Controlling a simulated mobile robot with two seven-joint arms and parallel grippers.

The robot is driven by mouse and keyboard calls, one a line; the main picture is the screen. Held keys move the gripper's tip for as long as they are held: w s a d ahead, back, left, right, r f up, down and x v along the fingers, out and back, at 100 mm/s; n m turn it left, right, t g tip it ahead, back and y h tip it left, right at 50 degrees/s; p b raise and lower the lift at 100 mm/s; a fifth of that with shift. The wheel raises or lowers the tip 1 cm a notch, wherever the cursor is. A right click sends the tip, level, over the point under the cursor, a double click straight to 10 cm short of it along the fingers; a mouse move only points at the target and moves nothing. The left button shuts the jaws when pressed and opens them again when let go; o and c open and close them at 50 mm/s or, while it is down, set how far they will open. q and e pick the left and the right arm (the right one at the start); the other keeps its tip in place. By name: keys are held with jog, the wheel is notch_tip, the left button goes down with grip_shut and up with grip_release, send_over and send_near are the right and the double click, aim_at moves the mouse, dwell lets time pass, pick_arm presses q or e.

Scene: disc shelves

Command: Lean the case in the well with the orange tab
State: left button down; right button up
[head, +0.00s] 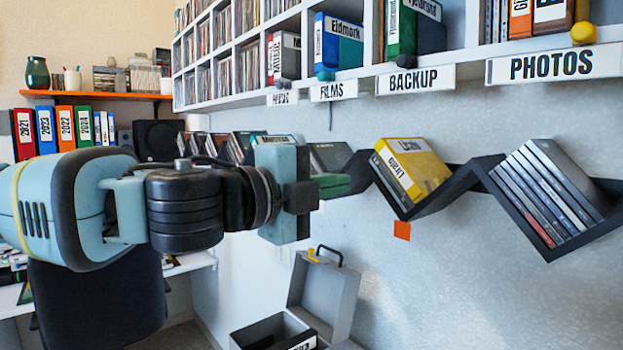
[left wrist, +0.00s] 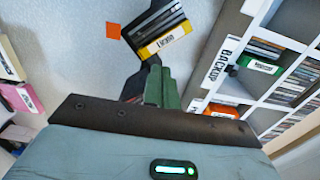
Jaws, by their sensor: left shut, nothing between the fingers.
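A yellow case (head: 414,168) with a white label sits tilted in a V-shaped well of the dark zigzag shelf (head: 452,192). The orange tab (head: 402,230) is on the wall just below that well. In the left wrist view the yellow case (left wrist: 165,43) lies against dark cases, with the orange tab (left wrist: 113,30) beside it. My left gripper (head: 303,197) is shut and empty, in front of the shelf, left of the yellow case. It partly hides a well holding green cases (head: 333,184). My right gripper is not in view.
Several slim cases (head: 550,195) fill the well at the right. Above hangs a white cubby shelf (head: 440,60) with labels and binders. An open grey box (head: 325,295) stands low below.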

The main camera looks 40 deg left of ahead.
pick_arm(q)
jog(key=shift+s+a, duration=0.1)
jog(key=shift+s, duration=1.25)
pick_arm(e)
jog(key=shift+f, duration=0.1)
